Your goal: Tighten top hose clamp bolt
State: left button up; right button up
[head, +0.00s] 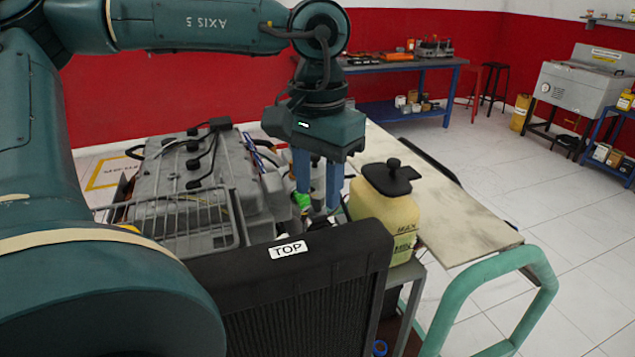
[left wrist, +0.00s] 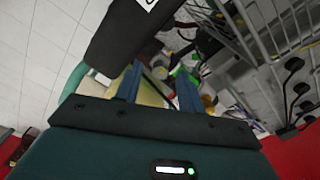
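My left gripper (head: 318,200) points down behind the radiator (head: 300,300) marked TOP, over the gap between it and the engine (head: 190,185). Its two blue fingers are apart with nothing seen between them; they also show apart in the left wrist view (left wrist: 158,88). A small bright green part (head: 303,201) shows at the tip of the left finger; it also shows in the left wrist view (left wrist: 195,73) near a finger. I cannot tell whether it touches. The hose clamp and its bolt cannot be made out clearly. My right gripper is out of view.
A yellowish coolant tank (head: 385,215) with a black cap stands close right of the gripper. A metal wire guard (head: 185,225) is at left. A bench top (head: 440,205) and green tube rail (head: 500,265) lie at right. Open floor lies beyond.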

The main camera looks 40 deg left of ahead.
aim_at(317, 195)
pick_arm(q)
notch_tip(317, 195, up, 13)
jog(key=shift+f, duration=0.15)
dwell(0.7)
